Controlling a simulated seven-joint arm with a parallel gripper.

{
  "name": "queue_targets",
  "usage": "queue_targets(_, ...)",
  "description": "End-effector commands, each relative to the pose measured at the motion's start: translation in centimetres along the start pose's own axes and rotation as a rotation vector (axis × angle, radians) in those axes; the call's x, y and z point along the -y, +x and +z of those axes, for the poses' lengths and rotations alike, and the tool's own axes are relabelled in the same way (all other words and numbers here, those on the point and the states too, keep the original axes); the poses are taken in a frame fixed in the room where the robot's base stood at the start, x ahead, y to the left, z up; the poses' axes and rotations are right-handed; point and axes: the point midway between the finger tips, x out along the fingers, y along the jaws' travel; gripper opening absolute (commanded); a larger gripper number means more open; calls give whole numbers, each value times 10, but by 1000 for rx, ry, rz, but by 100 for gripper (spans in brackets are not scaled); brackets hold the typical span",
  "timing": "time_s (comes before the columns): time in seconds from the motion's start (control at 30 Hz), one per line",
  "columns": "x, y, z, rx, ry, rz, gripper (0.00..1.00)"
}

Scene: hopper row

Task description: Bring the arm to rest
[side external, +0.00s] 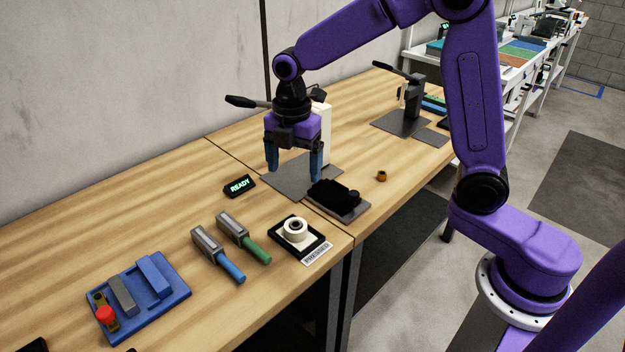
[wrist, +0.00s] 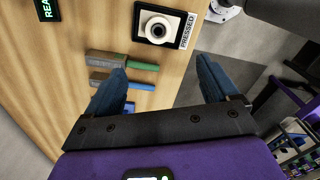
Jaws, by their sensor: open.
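My gripper (side external: 294,170) hangs above the wooden bench, in front of a press with a black lever. Its two blue fingers are apart with nothing between them. In the wrist view my gripper (wrist: 165,85) is also open and empty, with bench edge and floor beyond it. A white ring-shaped part (side external: 295,230) sits in a black tray labelled "PRESSED" (side external: 317,253). The white part also shows in the wrist view (wrist: 158,27). My gripper is apart from it.
A black fixture (side external: 338,197) lies on a grey plate near the bench edge. A small brown ring (side external: 381,176) is right of it. A "READY" display (side external: 239,186), green-handled tool (side external: 243,236), blue-handled tool (side external: 217,254) and blue tray (side external: 140,297) stand left. A second press (side external: 411,98) stands behind.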

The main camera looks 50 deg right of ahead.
Motion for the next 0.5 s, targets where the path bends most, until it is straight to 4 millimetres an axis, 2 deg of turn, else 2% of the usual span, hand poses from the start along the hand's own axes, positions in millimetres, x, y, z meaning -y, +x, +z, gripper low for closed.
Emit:
queue_targets(0.17, 25, -6, -14, -1, 85, 4, 87)
queue_targets(0.5, 103, -13, -40, -7, 334, 11, 87)
